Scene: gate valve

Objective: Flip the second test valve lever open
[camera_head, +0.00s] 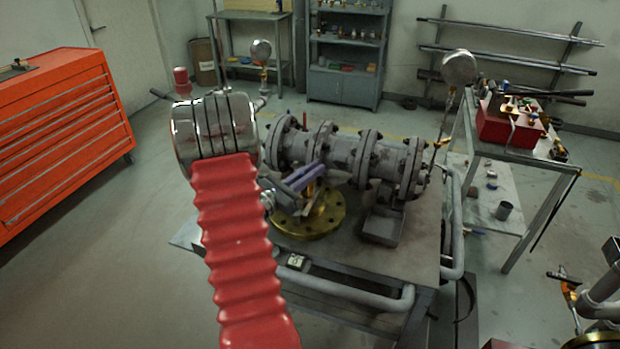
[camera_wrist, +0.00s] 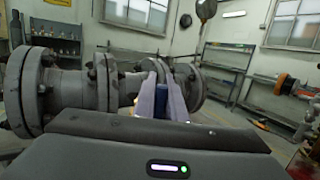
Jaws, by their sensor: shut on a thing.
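A grey flanged gate valve assembly (camera_head: 345,155) lies across the workbench, with a brass flange (camera_head: 312,218) in front of its middle. My gripper (camera_head: 316,172), with pale purple fingers, is just above the brass flange, against the front of the valve body. In the wrist view, its fingers (camera_wrist: 162,84) are close together around a blue piece (camera_wrist: 176,104), which looks like a lever handle. Most of that piece is hidden by the fingers and the gripper body. I cannot tell the lever's angle. The head view does not show the grip clearly.
Grey pipes (camera_head: 350,292) run along the bench's front edge. Round gauges stand at the left (camera_head: 261,50) and right (camera_head: 460,67). A side table with a red toolbox (camera_head: 507,122) stands at the right, and an orange cabinet (camera_head: 60,140) at the left. Floor between cabinet and bench is clear.

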